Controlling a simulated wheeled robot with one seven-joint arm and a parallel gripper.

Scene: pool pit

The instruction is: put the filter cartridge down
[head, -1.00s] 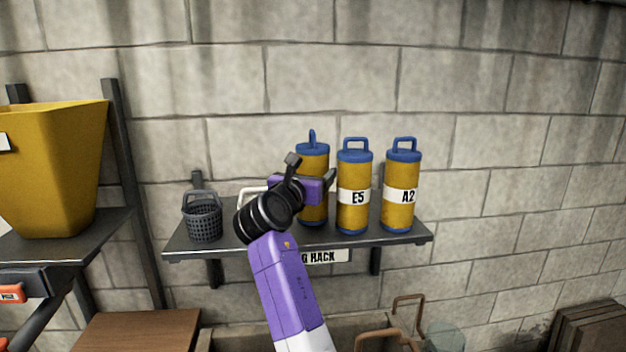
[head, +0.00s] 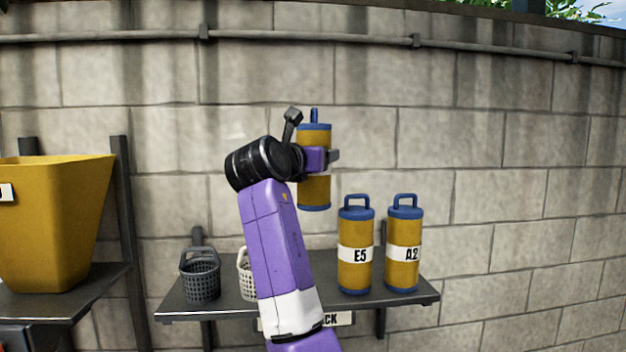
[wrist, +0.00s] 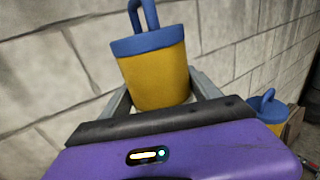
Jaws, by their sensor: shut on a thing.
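A yellow filter cartridge (head: 314,194) with blue end caps and a blue top handle is held upright in the air above the shelf. My gripper (head: 325,158) is shut around its middle. In the wrist view the held cartridge (wrist: 158,78) stands between the two grey fingers. Any label on it is hidden. Two similar cartridges stand upright on the shelf to the right: one marked E5 (head: 355,275) and one marked A2 (head: 404,270). Part of a standing cartridge also shows at the right of the wrist view (wrist: 268,108).
The dark wall shelf (head: 375,299) has bare room left of E5, partly behind my arm. A grey basket (head: 200,277) and a white basket (head: 246,275), partly hidden, stand on its left. A large yellow bin (head: 50,225) is farther left. A pipe (head: 310,38) runs along the wall.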

